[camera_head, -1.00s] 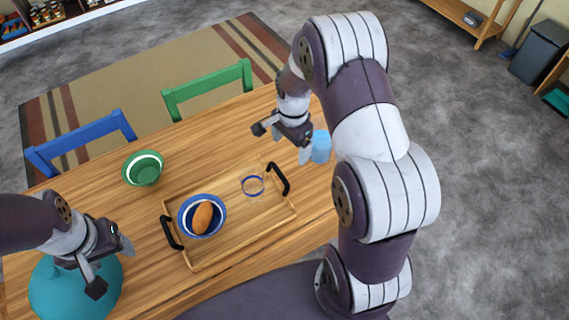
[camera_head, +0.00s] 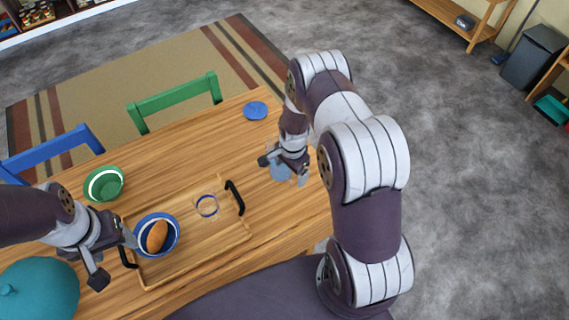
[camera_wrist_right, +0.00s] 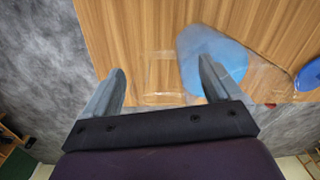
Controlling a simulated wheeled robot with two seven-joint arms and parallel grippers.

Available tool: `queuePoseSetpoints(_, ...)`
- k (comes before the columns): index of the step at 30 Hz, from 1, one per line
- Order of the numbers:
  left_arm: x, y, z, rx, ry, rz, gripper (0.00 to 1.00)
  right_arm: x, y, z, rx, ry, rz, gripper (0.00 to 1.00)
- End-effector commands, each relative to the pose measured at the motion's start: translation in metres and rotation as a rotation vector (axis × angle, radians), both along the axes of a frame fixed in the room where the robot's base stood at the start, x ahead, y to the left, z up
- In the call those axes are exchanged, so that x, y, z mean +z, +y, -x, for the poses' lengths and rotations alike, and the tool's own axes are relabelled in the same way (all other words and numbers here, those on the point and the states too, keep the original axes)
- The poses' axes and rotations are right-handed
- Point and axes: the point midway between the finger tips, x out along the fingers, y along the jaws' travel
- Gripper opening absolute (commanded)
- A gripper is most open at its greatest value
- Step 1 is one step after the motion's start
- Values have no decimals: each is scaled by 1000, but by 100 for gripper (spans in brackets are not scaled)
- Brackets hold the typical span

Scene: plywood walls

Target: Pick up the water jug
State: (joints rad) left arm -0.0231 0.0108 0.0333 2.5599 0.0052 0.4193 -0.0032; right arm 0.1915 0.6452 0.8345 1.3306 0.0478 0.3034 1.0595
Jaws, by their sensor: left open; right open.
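The water jug (camera_head: 280,172) is clear with blue water in it and stands near the table's right end. My right gripper (camera_head: 283,169) is over it and partly hides it in the head view. In the right wrist view the jug's blue body (camera_wrist_right: 222,55) is at upper right, and its clear handle seems to lie between the open fingers of the right gripper (camera_wrist_right: 162,80). The right-hand finger overlaps the jug body; I cannot tell if they touch. My left gripper (camera_head: 115,260) is open and empty, beside the tray's left handle.
A wooden tray (camera_head: 190,262) with black handles holds a blue bowl (camera_head: 172,252) with an orange-brown item and a clear blue-rimmed glass (camera_head: 207,206). A green bowl (camera_head: 103,184), a teal rounded object (camera_head: 45,290) and a blue disc (camera_head: 256,110) are also on the table.

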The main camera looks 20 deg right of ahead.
Motion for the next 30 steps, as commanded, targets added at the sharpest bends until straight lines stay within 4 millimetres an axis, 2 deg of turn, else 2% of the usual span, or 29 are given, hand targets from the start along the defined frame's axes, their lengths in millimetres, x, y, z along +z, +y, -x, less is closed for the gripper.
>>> queuePoseSetpoints(4,-1,0,0,0,0,0,62,0,0,0,0,-1,0,91)
queuePoseSetpoints(5,-1,0,0,0,0,0,62,0,0,0,0,-1,0,88)
queuePoseSetpoints(6,-1,0,0,0,0,0,62,0,0,0,0,-1,0,75)
queuePoseSetpoints(13,-1,0,0,0,0,0,62,0,0,0,0,1,0,0)
queuePoseSetpoints(24,-1,0,0,0,0,0,62,2,0,0,1,0,0,0)
queuePoseSetpoints(30,-5,0,0,0,0,0,62,13,0,-1,0,-2,0,0)
